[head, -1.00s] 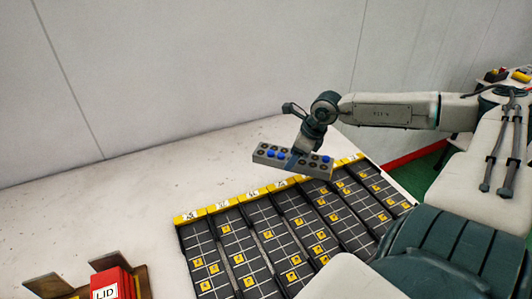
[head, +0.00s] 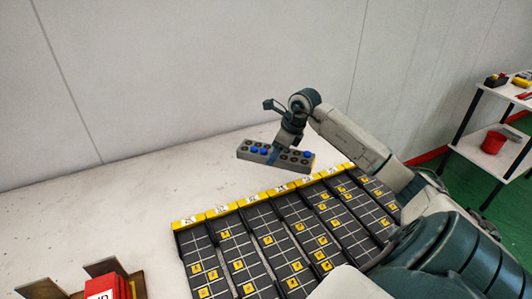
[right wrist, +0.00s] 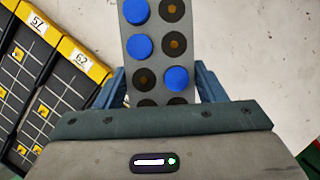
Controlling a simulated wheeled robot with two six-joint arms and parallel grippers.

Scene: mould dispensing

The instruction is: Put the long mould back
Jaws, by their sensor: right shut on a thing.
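The long mould (head: 299,162) is a grey bar with two rows of round holes, several of them filled blue. My right gripper (head: 274,156) is shut on it near its middle and holds it beyond the far, yellow-labelled ends of the black racks. Whether the mould touches the table cannot be told. In the right wrist view, the mould (right wrist: 158,62) runs up between the blue fingers of my right gripper (right wrist: 160,88), with blue fills and dark empty holes visible. My left gripper is not in view.
Several black gridded racks (head: 240,262) with yellow tags fill the table's front. Bare white table (head: 130,215) lies to the left. Red lid boxes (head: 108,288) stand in a brown holder at lower left. A white shelf (head: 490,155) with a red bin (head: 494,142) stands at right.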

